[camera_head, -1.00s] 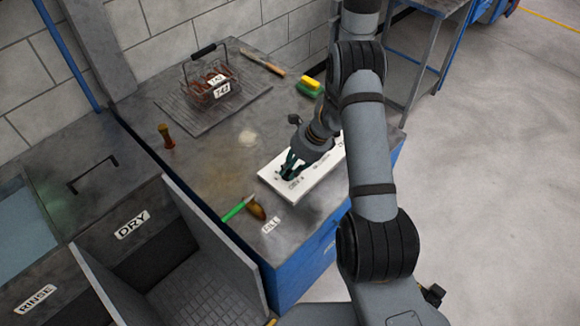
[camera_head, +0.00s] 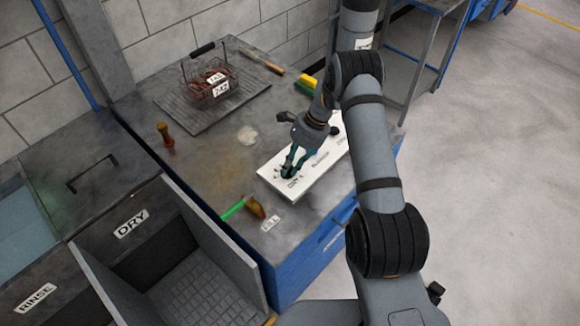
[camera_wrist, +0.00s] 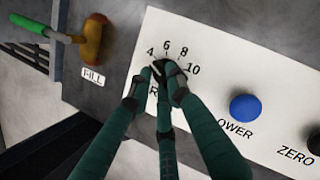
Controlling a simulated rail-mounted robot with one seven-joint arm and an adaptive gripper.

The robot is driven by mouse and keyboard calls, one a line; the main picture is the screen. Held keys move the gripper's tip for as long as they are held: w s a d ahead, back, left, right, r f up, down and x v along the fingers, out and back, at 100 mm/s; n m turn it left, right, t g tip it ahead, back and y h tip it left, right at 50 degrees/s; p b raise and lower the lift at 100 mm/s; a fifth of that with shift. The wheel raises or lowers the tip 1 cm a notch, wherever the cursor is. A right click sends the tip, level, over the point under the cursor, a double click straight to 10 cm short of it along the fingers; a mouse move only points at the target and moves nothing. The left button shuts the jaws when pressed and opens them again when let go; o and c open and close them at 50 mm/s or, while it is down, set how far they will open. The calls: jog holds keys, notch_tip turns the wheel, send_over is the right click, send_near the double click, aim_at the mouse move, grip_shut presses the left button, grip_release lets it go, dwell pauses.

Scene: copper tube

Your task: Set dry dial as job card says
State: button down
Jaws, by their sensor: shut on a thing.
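A white control panel (camera_head: 320,172) lies on the bench, with a dial (camera_wrist: 159,67) at its left end. In the wrist view, a printed scale (camera_wrist: 168,52) reads 4, 6, 8 and 10 around the dial. My gripper (camera_head: 287,172) is shut on the small dark dial knob; in the wrist view my gripper's fingertips (camera_wrist: 165,72) pinch it from both sides. The fingers hide most of the knob and part of the label below it. I cannot tell which number the knob points at.
A blue button (camera_wrist: 245,108) and a black knob (camera_wrist: 314,138) stand right of the dial. A green-handled valve (camera_head: 254,208) is near the FILL label (camera_head: 271,223). A tagged wire basket (camera_head: 210,80) stands at the back left; the DRY tank (camera_head: 131,223) is front left.

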dwell(0.3)
jog(key=c, duration=1.7)
grip_release()
jog(key=shift+o, duration=0.6)
jog(key=v, duration=1.2)
jog(key=x, duration=1.2)
jog(key=shift+f, duration=0.1)
